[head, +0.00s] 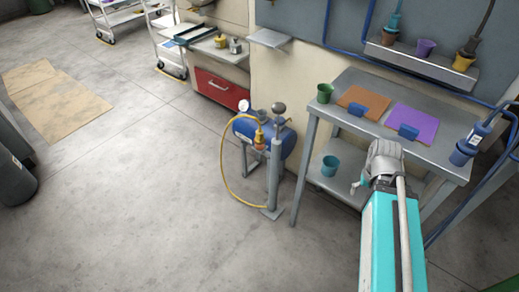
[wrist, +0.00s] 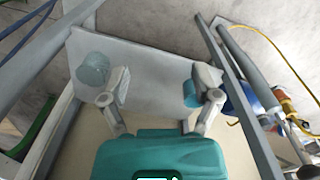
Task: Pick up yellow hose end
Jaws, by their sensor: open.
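A yellow-orange fitting (head: 260,137), apparently the hose end, sits upright by the top of the stand. In the wrist view the yellow hose (wrist: 291,101) shows at the right, outside the jaws; its end is not clear there. My gripper (wrist: 163,86) is open, with nothing held between its spread fingers. In the head view it is mostly hidden by my arm, in front of the workbench and right of the stand.
The blue tank (head: 279,141) stands behind the grey post stand (head: 273,180). The metal workbench (head: 425,153) carries orange and purple mats; a teal cup (head: 329,166) sits on its lower shelf. Open floor lies to the left.

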